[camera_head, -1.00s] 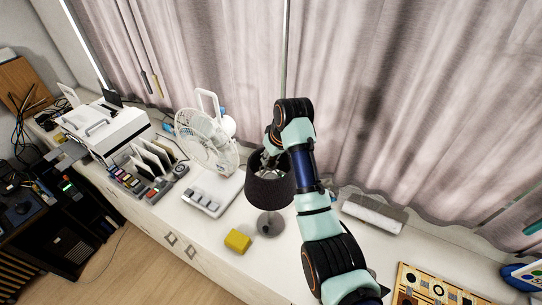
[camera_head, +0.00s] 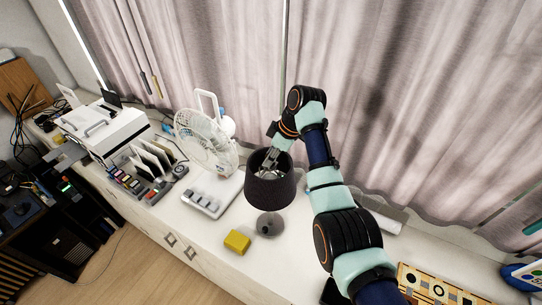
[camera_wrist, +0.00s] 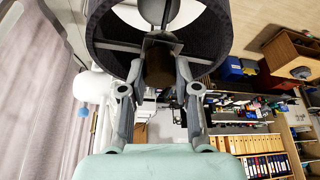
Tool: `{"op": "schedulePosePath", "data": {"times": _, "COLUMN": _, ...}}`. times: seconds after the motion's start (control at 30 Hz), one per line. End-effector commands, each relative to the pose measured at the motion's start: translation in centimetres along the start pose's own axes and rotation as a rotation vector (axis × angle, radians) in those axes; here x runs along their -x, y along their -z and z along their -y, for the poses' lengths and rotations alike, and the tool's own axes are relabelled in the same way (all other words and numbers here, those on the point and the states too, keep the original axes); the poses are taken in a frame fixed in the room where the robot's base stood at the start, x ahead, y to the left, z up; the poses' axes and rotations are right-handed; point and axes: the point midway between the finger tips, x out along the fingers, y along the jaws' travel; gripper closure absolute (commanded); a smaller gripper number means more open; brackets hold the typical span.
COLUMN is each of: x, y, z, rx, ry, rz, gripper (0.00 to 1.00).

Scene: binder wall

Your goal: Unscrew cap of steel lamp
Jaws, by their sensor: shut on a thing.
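The steel lamp stands on the white counter, with a dark, open-topped shade (camera_head: 271,193) and a round grey base (camera_head: 268,225). My gripper (camera_head: 268,164) reaches down from above into the shade's open top. In the wrist view, the shade (camera_wrist: 100,32) arches over the fingers. There my gripper (camera_wrist: 159,72) has its fingers on both sides of a dark, round cap (camera_wrist: 158,62) and is shut on it. In the head view, the shade and my gripper hide the cap. I cannot tell whether it has turned or come loose.
A white fan (camera_head: 205,142) stands close to the lamp's left, with a white switch panel (camera_head: 205,201) in front. A yellow block (camera_head: 237,242) lies near the counter's front edge. A board with dark shapes (camera_head: 440,288) is at the right. Curtains (camera_head: 420,90) hang behind.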

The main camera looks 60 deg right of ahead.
Motion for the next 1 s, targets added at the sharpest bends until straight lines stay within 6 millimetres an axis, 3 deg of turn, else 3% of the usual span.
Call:
{"op": "schedulePosePath", "data": {"times": 0.17, "x": -0.28, "y": -0.13, "z": 0.00, "rx": 0.028, "ry": 0.016, "rz": 0.003, "gripper": 1.00}}
{"op": "schedulePosePath", "data": {"times": 0.4, "x": -0.52, "y": -0.19, "z": -0.10, "rx": 0.294, "ry": 0.126, "rz": 0.003, "gripper": 1.00}}
{"op": "schedulePosePath", "data": {"times": 0.67, "x": -0.28, "y": -0.12, "z": -0.02, "rx": 0.330, "ry": 0.141, "rz": 0.002, "gripper": 1.00}}
{"op": "schedulePosePath", "data": {"times": 0.7, "x": -0.28, "y": -0.12, "z": -0.02, "rx": 0.329, "ry": 0.141, "rz": 0.002, "gripper": 0.67}}
{"op": "schedulePosePath", "data": {"times": 0.77, "x": -0.27, "y": -0.11, "z": -0.03, "rx": 0.329, "ry": 0.140, "rz": 0.002, "gripper": 0.57}}
{"op": "schedulePosePath", "data": {"times": 1.0, "x": -0.14, "y": -0.04, "z": -0.07, "rx": 0.329, "ry": 0.138, "rz": 0.002, "gripper": 0.54}}
